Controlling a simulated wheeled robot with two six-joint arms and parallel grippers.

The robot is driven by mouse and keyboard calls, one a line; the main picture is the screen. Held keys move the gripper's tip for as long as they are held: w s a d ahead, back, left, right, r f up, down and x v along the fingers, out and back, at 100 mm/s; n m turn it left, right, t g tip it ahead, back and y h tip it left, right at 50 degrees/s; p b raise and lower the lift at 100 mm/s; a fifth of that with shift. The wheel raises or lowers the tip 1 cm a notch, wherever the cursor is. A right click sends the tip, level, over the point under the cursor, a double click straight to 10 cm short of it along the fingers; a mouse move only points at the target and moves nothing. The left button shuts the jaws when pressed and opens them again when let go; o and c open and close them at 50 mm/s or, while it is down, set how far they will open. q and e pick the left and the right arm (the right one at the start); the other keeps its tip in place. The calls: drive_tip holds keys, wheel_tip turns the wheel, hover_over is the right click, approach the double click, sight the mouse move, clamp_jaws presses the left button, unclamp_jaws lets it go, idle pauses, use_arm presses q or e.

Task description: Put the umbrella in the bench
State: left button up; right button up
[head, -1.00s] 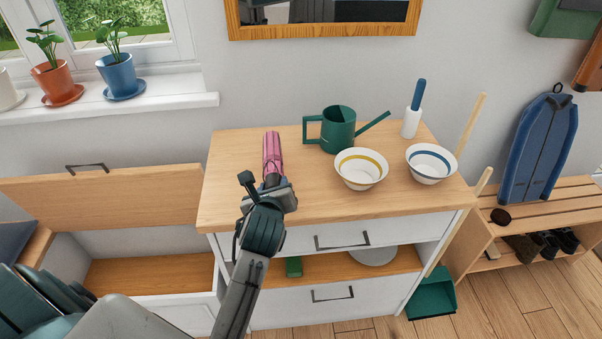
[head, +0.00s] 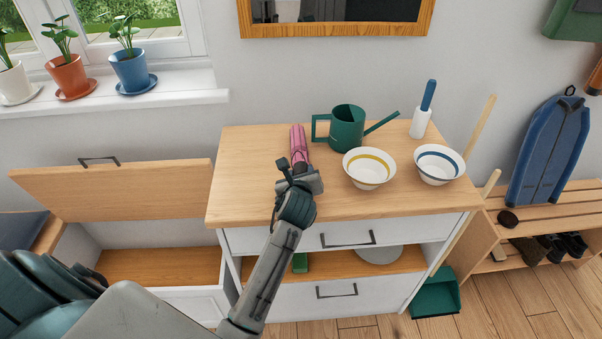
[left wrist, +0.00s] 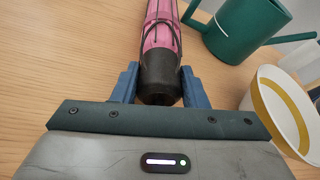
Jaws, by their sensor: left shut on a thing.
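The umbrella (head: 298,141) is pink, folded, with a black handle end, over the wooden top of the dresser. In the left wrist view the umbrella (left wrist: 162,45) runs away from me, its dark end between the blue fingers. My left gripper (head: 302,174) is shut on that end; it also shows in the left wrist view (left wrist: 160,88). I cannot tell if the umbrella still touches the top. The bench (head: 150,266) is at the left, its wooden lid (head: 115,192) raised and its wooden inside bare where visible. My right gripper is not in view.
A green watering can (head: 347,130), a yellow-banded bowl (head: 369,168), a blue-banded bowl (head: 437,165) and a lint roller (head: 422,112) stand right of the umbrella on the dresser (head: 245,198). Potted plants line the windowsill (head: 190,97). The dresser top's left part is clear.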

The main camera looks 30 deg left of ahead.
use_arm(q)
drive_tip(key=o, duration=1.2)
drive_tip(key=shift+c, duration=0.2)
drive_tip(key=shift+r, duration=0.1)
